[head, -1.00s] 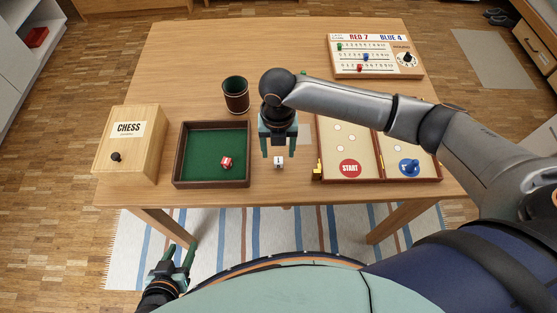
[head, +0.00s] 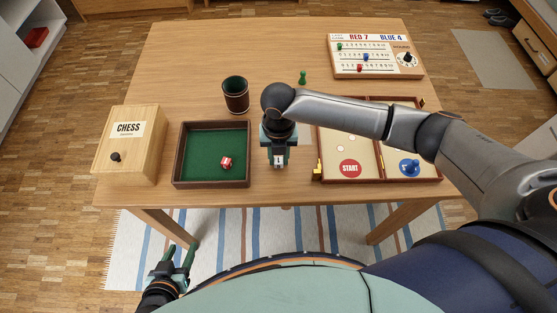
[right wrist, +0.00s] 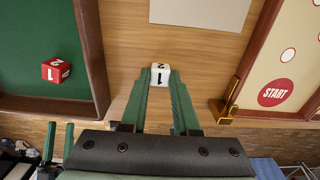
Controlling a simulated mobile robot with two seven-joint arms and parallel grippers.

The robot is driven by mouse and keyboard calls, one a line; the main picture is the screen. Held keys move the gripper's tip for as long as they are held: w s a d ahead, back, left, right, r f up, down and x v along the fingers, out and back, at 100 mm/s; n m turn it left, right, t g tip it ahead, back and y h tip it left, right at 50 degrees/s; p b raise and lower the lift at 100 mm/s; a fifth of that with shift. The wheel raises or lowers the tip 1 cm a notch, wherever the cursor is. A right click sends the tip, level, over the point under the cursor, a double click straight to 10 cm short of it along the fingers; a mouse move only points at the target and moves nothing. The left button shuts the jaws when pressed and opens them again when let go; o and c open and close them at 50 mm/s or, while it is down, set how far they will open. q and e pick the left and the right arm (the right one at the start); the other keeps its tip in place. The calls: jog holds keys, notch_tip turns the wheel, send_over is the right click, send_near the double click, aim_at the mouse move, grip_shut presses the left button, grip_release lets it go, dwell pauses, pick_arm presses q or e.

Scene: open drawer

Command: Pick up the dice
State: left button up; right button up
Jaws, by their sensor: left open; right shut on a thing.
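A white die (head: 279,161) with black numbers is on the table between the green tray and the game board. My right gripper (head: 279,158) is lowered over it and shut on it. In the right wrist view the white die (right wrist: 160,74) sits between the green fingertips (right wrist: 160,80). Whether it touches the table is hard to tell. A red die (head: 226,162) lies in the green-lined tray (head: 213,184); it also shows in the right wrist view (right wrist: 56,70). My left gripper (head: 182,256) is open and empty, low in front of the table, over the rug.
A wooden chess box (head: 139,151) stands left of the tray. A dark cup (head: 236,95) is behind the tray. A game board with a brass latch (head: 318,171) lies just right of my right gripper. A green pawn (head: 303,77) and a score board (head: 376,41) are further back.

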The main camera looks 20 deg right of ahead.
grip_shut()
jog(key=shift+r, duration=0.1)
